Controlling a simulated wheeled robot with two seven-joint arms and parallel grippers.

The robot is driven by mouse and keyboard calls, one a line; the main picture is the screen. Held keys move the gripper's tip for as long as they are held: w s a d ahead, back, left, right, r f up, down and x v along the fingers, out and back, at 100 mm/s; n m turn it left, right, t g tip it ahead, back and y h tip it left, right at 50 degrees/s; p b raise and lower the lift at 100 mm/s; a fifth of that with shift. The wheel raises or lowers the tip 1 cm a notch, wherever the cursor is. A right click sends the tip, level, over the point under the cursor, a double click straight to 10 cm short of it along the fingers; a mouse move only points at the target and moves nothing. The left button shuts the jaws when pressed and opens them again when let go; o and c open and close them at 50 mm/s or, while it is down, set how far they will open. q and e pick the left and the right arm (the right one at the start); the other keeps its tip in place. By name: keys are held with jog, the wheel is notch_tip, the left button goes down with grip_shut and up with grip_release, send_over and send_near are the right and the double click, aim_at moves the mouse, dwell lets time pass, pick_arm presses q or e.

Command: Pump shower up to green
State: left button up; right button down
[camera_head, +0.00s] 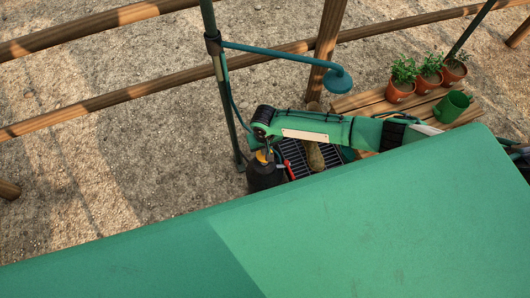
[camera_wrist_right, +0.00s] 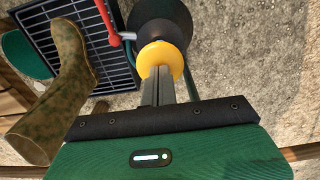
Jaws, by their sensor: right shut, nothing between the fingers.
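The pump shower's dark tank (camera_head: 262,178) stands near the foot of the shower pole, with a yellow top (camera_head: 263,156) and a red-handled part (camera_head: 289,169) beside it. In the right wrist view, the yellow top (camera_wrist_right: 161,56) sits against the black tank (camera_wrist_right: 160,18), and the red part (camera_wrist_right: 106,17) is at upper left. My right gripper (camera_head: 265,149) is directly above the yellow top. In the wrist view its grey fingers (camera_wrist_right: 158,76) are shut and empty, their tips overlapping the yellow top; contact cannot be told. No gauge reading is visible. My left gripper is out of view.
A shower pole (camera_head: 222,80) carries a teal shower head (camera_head: 337,81). A wooden bench (camera_head: 365,103) holds potted plants and a green can (camera_head: 452,106). A large green surface (camera_head: 300,240) hides the foreground.

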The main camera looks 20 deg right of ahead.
jog(key=shift+s+f+b, duration=0.1)
jog(key=shift+f+b, duration=0.6)
jog(key=shift+f, duration=1.05)
jog(key=shift+r, duration=0.1)
notch_tip(320, 180, up, 5)
jog(key=p, duration=0.6)
